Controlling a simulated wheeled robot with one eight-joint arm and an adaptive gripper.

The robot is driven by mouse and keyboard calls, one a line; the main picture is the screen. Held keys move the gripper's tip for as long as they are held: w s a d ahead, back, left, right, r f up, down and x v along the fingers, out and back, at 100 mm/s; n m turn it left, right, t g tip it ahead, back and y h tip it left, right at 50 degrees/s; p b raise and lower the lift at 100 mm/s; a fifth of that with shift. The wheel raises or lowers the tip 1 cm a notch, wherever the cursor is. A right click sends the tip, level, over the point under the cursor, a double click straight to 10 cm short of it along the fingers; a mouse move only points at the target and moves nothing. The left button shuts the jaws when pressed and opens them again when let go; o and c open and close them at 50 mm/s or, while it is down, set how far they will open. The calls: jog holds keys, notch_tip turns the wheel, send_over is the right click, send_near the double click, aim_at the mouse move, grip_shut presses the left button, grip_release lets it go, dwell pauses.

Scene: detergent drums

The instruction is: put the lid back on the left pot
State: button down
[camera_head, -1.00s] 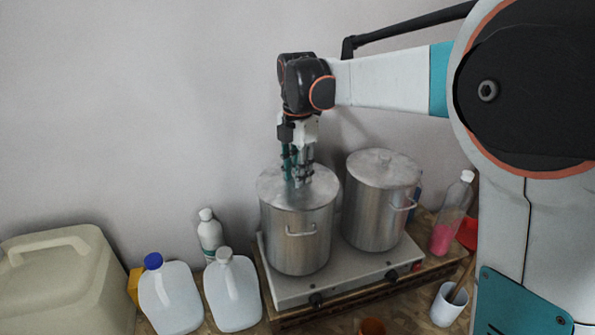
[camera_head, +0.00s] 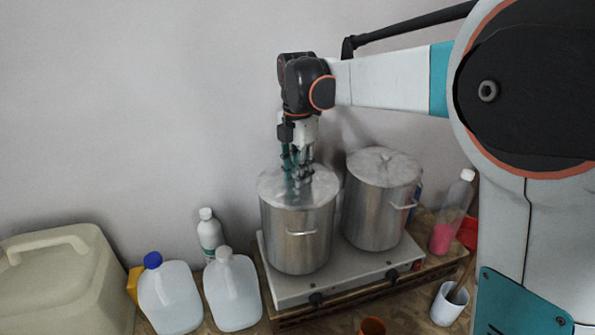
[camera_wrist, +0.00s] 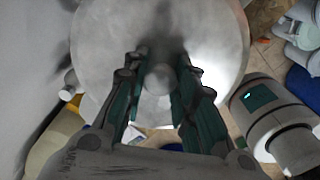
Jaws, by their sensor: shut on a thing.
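The left pot (camera_head: 297,245) is a tall steel pot on the left of the two-burner hotplate. Its round metal lid (camera_head: 270,188) lies level at the pot's top, with no clear gap showing from the head camera. My gripper (camera_head: 298,178) is above the lid and points straight down. In the wrist view, my gripper (camera_wrist: 160,80) is shut on the lid's round knob (camera_wrist: 159,79), with one finger on each side. The lid (camera_wrist: 110,40) fills the upper middle of that view and hides the pot below it.
A second pot (camera_head: 378,215) with its lid on stands close at right on the hotplate (camera_head: 345,281). Two jugs (camera_head: 171,298) and a white bottle (camera_head: 209,236) stand at left. A pink-filled bottle (camera_head: 447,225) and a white cup (camera_head: 446,306) are at right.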

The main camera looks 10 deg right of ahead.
jog(key=c, duration=1.2)
grip_release()
jog(key=o, duration=0.5)
jog(key=shift+c, duration=0.2)
jog(key=shift+r, duration=0.15)
jog(key=shift+r+p, duration=2)
jog(key=shift+r, duration=1.4)
